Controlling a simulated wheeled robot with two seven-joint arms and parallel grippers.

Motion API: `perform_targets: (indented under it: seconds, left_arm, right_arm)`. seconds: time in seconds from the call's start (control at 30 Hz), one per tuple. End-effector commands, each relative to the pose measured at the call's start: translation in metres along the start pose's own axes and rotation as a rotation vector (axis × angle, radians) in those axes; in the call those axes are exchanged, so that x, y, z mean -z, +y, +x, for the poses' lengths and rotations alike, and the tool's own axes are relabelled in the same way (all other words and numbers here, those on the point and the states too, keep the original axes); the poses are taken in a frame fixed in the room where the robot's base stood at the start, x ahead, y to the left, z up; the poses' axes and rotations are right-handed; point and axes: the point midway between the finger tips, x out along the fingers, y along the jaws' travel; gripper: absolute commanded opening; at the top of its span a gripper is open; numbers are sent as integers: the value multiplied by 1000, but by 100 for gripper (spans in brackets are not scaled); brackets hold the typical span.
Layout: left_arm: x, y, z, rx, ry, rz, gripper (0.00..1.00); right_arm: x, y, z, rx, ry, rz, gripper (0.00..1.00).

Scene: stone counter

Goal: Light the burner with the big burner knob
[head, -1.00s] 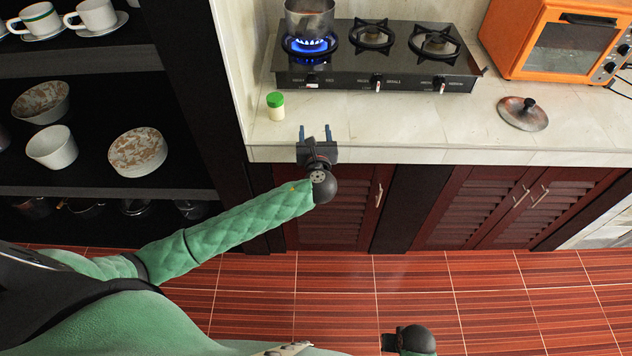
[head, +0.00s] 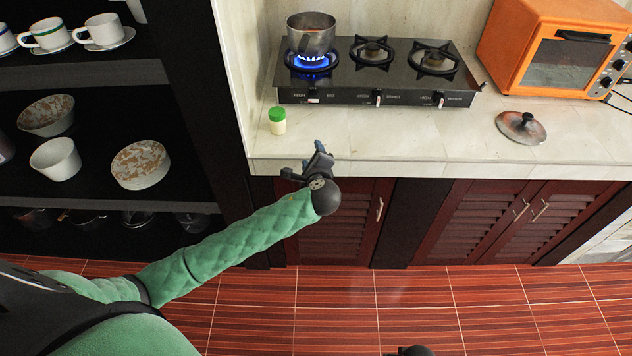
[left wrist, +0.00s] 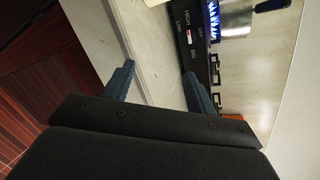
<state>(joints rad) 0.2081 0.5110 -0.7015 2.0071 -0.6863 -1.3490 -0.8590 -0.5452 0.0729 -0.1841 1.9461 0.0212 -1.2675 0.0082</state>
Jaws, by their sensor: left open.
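The black stove (head: 335,95) stands on the counter with three burners. The left burner (head: 312,62) shows a blue flame under a metal pot (head: 311,38). The big burner knob (head: 313,94) is on the stove front below that burner; it also shows in the left wrist view (left wrist: 190,37), by the labels HIGH, OFF, LOW and BIG. My left gripper (head: 311,157) is open and empty at the counter's front edge, apart from the knob. Its two blue fingers also show in the left wrist view (left wrist: 158,72). My right gripper is mostly cut off at the bottom edge.
A green-capped jar (head: 277,122) stands on the counter left of my left gripper. A lid (head: 521,126) lies to the right, before an orange oven (head: 560,48). A dark shelf (head: 190,90) stands at left. The counter between jar and lid is clear.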

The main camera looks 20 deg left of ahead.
Motion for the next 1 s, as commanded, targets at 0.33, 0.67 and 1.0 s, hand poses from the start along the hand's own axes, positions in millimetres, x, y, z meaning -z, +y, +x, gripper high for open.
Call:
perform_targets:
  seconds: [0.33,0.67,1.0]
  left_arm:
    - [7,12,-26,-161,72,-417,57]
    - [18,30,-58,-340,122,-748,57]
    - [21,36,-69,-399,132,-842,57]
  right_arm:
    - [-1,0,7,0,0,0,0]
    - [-2,1,16,0,0,0,0]
    - [-2,1,17,0,0,0,0]
